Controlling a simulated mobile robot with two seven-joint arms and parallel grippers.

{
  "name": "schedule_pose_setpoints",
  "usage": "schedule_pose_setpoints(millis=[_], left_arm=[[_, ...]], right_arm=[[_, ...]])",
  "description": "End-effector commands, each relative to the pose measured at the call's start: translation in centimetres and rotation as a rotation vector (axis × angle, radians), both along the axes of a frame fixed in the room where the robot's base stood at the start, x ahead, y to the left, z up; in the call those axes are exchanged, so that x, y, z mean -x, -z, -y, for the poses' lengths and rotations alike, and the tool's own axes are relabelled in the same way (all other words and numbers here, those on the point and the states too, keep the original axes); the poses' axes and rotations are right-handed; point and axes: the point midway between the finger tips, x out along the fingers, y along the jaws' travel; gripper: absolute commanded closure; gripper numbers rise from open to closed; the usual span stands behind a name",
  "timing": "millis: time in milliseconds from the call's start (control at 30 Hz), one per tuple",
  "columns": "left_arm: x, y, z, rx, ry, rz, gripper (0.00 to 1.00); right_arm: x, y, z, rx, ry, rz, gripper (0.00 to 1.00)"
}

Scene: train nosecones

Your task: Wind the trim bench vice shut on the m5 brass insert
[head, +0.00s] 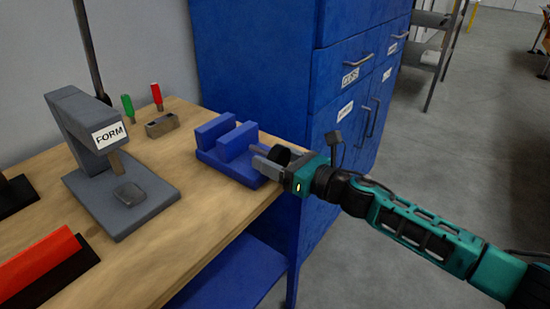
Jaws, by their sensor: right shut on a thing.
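The blue bench vice (229,158) stands on the wooden bench near its right corner. Its two upright jaw blocks show a narrow gap between them. A grey screw rod (257,149) sticks out of its right side. My right gripper (272,161) is at that end of the vice, shut on what looks like the vice handle, which the fingers mostly hide. I cannot make out the brass insert; the gap between the jaws is too small and dark to show it. My left gripper is not in view.
A grey press labelled FORM (85,121) stands left on the bench (190,207). A small metal block (162,125) and green- and red-handled tools (157,96) sit behind. A red bar (40,262) lies at lower left. A blue cabinet (265,60) stands close behind the vice.

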Motion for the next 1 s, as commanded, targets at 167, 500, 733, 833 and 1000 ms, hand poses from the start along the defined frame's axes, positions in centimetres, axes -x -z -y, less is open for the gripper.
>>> schedule_pose_setpoints(millis=[167, 500, 733, 833, 1000], left_arm=[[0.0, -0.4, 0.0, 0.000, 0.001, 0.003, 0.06], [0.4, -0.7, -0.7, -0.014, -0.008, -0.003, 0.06], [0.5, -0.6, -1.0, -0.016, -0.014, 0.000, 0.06], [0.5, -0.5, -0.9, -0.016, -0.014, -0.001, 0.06], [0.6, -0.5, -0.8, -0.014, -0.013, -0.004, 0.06]], right_arm=[[0.0, -0.1, 0.0, -0.030, 0.001, -0.044, 0.65], [0.1, 0.0, -0.1, -0.202, 0.000, -0.282, 0.66], [0.2, 0.3, -0.1, -0.222, -0.001, -0.314, 0.65], [0.3, 0.4, -0.1, -0.221, -0.001, -0.315, 0.65], [0.3, 0.6, -0.1, -0.219, -0.001, -0.317, 0.22]])
